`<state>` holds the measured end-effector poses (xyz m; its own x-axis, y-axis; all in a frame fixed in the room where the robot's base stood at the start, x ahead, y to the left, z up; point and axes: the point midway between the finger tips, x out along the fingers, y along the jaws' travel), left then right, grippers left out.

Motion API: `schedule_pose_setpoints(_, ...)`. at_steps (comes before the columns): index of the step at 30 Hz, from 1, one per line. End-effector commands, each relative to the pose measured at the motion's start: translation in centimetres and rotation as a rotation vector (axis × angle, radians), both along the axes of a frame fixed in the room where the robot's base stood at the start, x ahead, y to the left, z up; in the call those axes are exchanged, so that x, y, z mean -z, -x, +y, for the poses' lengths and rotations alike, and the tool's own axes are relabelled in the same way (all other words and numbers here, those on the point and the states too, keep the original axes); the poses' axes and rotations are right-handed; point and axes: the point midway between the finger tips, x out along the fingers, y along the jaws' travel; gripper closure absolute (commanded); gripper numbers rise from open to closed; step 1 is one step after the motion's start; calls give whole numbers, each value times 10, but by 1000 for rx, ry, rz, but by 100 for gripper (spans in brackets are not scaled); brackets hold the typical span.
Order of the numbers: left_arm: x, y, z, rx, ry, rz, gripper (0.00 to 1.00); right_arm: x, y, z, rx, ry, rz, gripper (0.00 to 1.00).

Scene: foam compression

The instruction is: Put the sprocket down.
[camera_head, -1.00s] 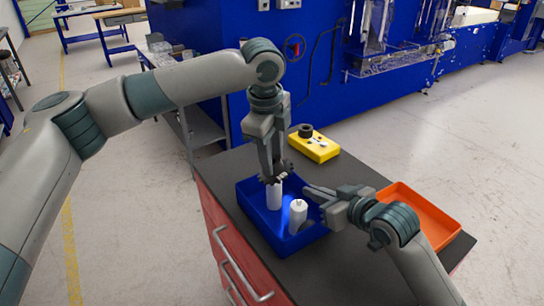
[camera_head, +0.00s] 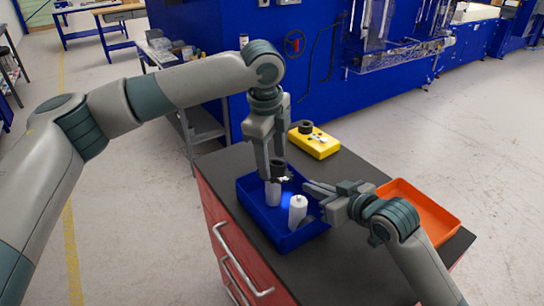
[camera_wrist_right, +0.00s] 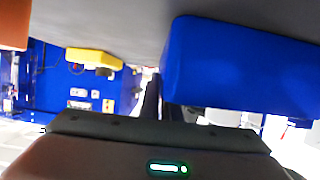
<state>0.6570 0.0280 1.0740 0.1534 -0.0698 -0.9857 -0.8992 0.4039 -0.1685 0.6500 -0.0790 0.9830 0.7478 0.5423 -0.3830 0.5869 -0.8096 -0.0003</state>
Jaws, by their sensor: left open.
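My left gripper (camera_head: 271,168) points down over the blue bin (camera_head: 250,220) with its fingers apart. A dark part (camera_head: 279,169), which looks like the sprocket, sits at the fingertips, on or just above a white cylinder (camera_head: 273,194) in the bin. The fingers partly hide it, and I cannot tell whether it touches them. A second white cylinder (camera_head: 298,207) stands in the bin to the right, slightly tilted. My right gripper (camera_head: 312,189) is at the bin's right edge, pointing left; its jaw gap is unclear. The blue bin's wall (camera_wrist_right: 235,65) is close in the right wrist view.
An orange tray (camera_head: 436,215) lies to the right, behind my right wrist. The dark tabletop (camera_head: 345,265) is clear at the front. Red drawers (camera_head: 222,240) are below.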

Motion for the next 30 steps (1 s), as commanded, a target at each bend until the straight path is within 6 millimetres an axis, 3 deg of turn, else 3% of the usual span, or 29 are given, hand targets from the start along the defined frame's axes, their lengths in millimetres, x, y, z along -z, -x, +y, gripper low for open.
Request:
schedule_pose_setpoints(11,-22,1,1,0,1,-2,48,0,0,0,-1,0,1,100)
schedule_pose_setpoints(24,-99,13,6,0,1,-3,48,0,0,0,-1,0,1,100)
schedule_pose_setpoints(30,-123,17,8,0,0,0,48,0,0,1,-2,-1,0,100)
